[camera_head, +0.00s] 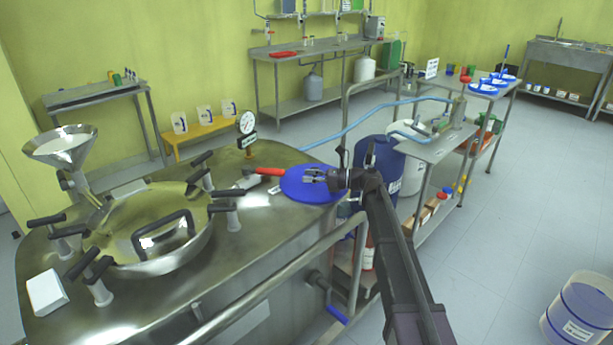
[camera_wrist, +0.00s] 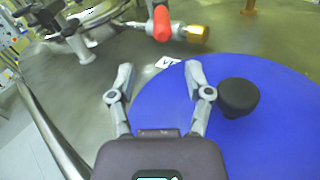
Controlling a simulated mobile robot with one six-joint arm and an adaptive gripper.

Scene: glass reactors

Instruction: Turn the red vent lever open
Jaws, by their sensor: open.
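The red vent lever (camera_head: 268,171) sits on top of the steel reactor (camera_head: 280,230), just left of a round blue disc (camera_head: 300,195). In the wrist view the lever (camera_wrist: 161,24) is at the top centre, its red end toward me, beside a brass fitting (camera_wrist: 194,33). My gripper (camera_head: 306,176) is over the blue disc, to the right of the lever and apart from it. In the wrist view my gripper (camera_wrist: 158,72) has its two fingers spread with nothing between them.
A black knob (camera_wrist: 238,97) stands on the blue disc, right of my fingers. The pressure gauge (camera_head: 246,123) rises behind the lever. A round hatch (camera_head: 150,225) with black-handled clamps is to the left. A steel rail (camera_head: 290,285) runs along the reactor's near side.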

